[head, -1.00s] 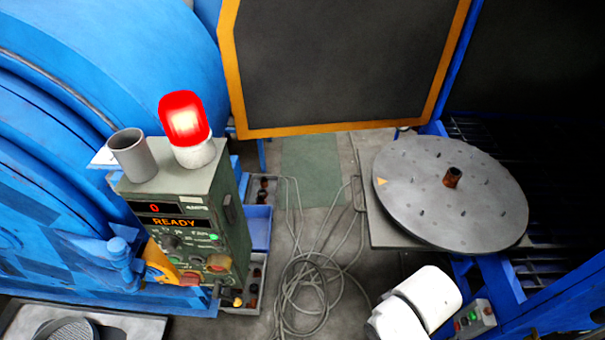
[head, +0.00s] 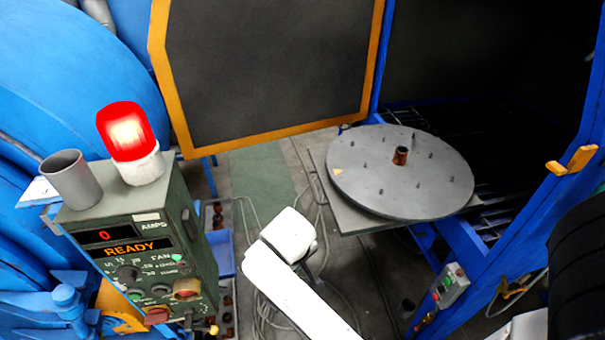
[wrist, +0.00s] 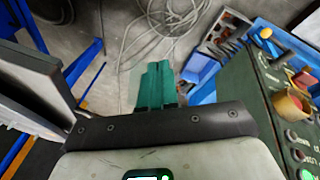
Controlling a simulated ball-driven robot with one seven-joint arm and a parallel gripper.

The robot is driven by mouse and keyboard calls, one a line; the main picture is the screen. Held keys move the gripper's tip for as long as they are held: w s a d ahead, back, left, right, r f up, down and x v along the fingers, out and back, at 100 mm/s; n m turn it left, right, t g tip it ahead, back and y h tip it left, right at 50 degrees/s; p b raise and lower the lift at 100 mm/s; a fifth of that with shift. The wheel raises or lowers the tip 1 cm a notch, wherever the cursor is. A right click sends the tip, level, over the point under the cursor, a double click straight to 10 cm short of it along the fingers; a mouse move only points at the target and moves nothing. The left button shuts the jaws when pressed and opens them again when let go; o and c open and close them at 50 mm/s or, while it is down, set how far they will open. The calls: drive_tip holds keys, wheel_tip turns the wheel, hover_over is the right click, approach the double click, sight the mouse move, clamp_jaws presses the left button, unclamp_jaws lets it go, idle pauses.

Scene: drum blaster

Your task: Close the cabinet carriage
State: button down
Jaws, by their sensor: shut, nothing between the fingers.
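The carriage (head: 350,217) is a grey plate bearing a round grey turntable (head: 375,180) with small pegs and a rusty hub. It sticks out of the dark opening of the blue cabinet (head: 470,290) on the right, over the floor. My gripper (wrist: 158,85) shows in the wrist view as two teal fingers pressed together, empty, above the concrete floor. A grey slab-like edge, probably the turntable (wrist: 30,85), lies left of the fingers, apart from them. In the head view my white arm reaches up left of the carriage, and the fingers cannot be made out.
A green control box (head: 150,240) with a lit red lamp (head: 127,130) and a grey cup (head: 72,180) stands left. An orange-edged door (head: 270,75) hangs open behind. Cables (wrist: 165,25) lie on the floor. A small switch box (head: 449,285) is on the cabinet.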

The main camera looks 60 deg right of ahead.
drive_tip(key=w+d+m+h+b, duration=0.2)
drive_tip(key=w+d+b, duration=0.2)
drive_tip(key=w+d, duration=0.3)
drive_tip(key=w+d+r+m+g+h+b, duration=0.1)
drive_tip(key=w+d+r+m+b, duration=0.25)
drive_tip(key=d+r, duration=0.3)
drive_tip(key=w+d+r+m+g+h+b, duration=0.1)
drive_tip(key=w+d+r+m+g+b, duration=0.1)
drive_tip(key=w+d+r+b, duration=0.4)
approach(315, 171)
drive_tip(key=shift+p+x, duration=0.45)
drive_tip(key=shift+x, duration=2.55)
